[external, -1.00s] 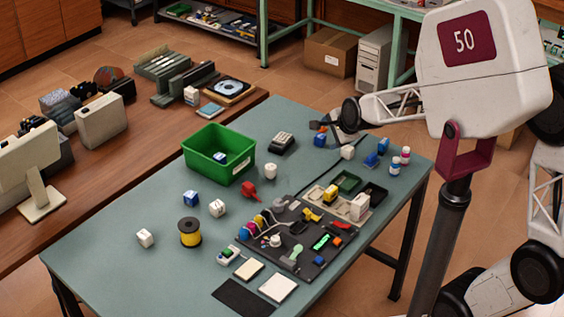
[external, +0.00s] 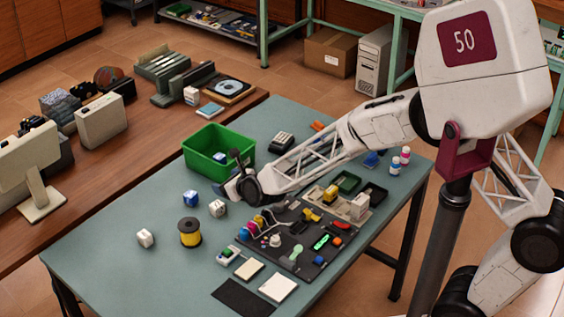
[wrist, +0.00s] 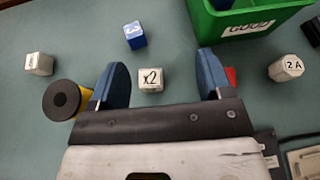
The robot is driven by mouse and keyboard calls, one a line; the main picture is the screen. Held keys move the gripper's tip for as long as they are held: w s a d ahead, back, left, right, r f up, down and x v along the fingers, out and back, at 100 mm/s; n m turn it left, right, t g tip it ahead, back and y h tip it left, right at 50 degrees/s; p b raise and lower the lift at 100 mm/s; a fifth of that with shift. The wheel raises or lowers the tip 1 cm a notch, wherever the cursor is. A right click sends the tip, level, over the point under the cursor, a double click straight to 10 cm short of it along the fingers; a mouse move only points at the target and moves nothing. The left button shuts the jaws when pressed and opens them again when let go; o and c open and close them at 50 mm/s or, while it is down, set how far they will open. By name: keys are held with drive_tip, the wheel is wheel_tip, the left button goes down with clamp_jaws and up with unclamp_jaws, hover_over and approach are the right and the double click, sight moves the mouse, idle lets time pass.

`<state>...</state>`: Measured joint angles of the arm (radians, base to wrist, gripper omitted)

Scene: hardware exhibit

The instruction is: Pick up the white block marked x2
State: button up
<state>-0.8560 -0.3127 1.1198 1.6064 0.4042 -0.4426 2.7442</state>
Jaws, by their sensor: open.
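The white block marked x2 (wrist: 151,80) lies on the table, between and just beyond my open fingers in the wrist view. In the external view this appears to be the white block (external: 217,208) right of the blue block. My gripper (wrist: 162,82) is open and empty, its two blue fingers apart on either side of the block in the picture. In the external view my gripper (external: 240,180) is above the table near the green bin, and its fingertips are hard to make out. I cannot tell its exact height above the block.
A blue block (wrist: 135,35) lies behind the x2 block, and a yellow spool (wrist: 66,100) stands by the left finger. A red item (wrist: 231,76) shows beside the right finger. The green bin (wrist: 232,23), a white block marked 2A (wrist: 286,68) and another white block (wrist: 39,64) are around.

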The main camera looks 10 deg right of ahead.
sight(217, 204)
drive_tip(key=shift+s+a+f+m, duration=0.3)
drive_tip(key=shift+a+f, duration=0.1)
drive_tip(key=shift+a, duration=0.15)
drive_tip(key=shift+s+a+f+m, duration=0.25)
drive_tip(key=shift+a+f, duration=0.1)
drive_tip(key=shift+a, duration=0.15)
drive_tip(key=shift+f, duration=2.9)
drive_tip(key=shift+f, duration=0.1)
drive_tip(key=shift+f, duration=0.5)
drive_tip(key=shift+x, duration=2.45)
drive_tip(key=shift+c, duration=0.3)
